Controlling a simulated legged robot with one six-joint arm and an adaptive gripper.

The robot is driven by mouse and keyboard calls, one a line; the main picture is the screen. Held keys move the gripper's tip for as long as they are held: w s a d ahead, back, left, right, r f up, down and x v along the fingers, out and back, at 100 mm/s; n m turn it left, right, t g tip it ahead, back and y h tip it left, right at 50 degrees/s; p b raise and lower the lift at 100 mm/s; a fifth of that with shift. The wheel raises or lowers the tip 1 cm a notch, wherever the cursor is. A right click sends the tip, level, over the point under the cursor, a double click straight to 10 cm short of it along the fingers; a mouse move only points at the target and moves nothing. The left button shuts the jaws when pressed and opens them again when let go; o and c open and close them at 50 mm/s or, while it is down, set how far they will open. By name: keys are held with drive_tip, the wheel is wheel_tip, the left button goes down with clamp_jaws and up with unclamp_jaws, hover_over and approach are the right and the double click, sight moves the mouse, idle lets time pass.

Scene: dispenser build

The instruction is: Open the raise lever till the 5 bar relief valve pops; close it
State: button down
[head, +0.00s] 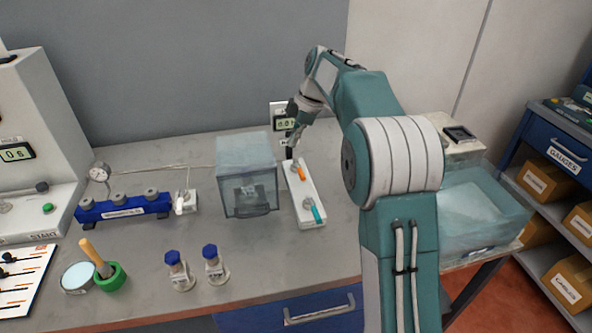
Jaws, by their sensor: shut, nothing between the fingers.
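A white panel (306,196) on the bench carries an orange lever (300,173) at its far part and a teal lever (316,213) at its near part. I cannot read which one is the raise lever. My gripper (289,153) is shut and empty, pointing down at the panel's far end, just beyond the orange lever. I cannot tell whether it touches the panel. A digital readout (285,124) stands behind, partly hidden by my gripper; its digits are too small to read surely. I cannot identify the relief valve with certainty.
A clear box (246,180) stands close left of the panel. A clear tank (482,215) stands right, beyond my arm. The bench in front of the panel is clear.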

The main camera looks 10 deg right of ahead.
sight(299, 170)
drive_tip(key=x, duration=1)
drive_tip(key=d, duration=0.3)
drive_tip(key=shift+d+f, duration=0.35)
drive_tip(key=shift+d, duration=0.1)
drive_tip(key=shift+d+n, duration=0.25)
drive_tip(key=shift+n, duration=0.05)
